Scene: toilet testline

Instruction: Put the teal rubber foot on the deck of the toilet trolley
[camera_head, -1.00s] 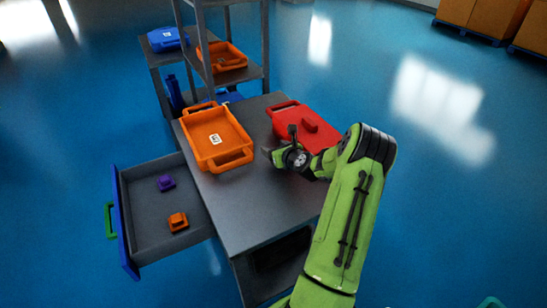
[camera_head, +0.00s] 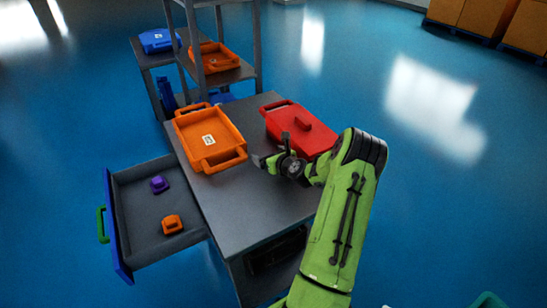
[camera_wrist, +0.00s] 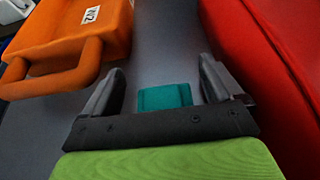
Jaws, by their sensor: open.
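The teal rubber foot (camera_wrist: 165,96) lies on the grey bench top in the wrist view, between my fingers, with a gap showing on each side. My gripper (camera_wrist: 163,72) is open around it. In the head view my gripper (camera_head: 266,161) is low over the bench (camera_head: 245,205), between the orange tray and the red case; the teal foot is hidden there. No toilet trolley can be made out for certain; only a teal edge (camera_head: 488,301) shows at the bottom right of the head view.
An orange tray (camera_head: 232,133) stands left of my gripper, a red case (camera_head: 285,120) right of it. An open drawer (camera_head: 140,225) holds a purple part (camera_head: 159,184) and an orange part (camera_head: 172,224). Shelving (camera_head: 240,73) rises behind. Open blue floor lies right.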

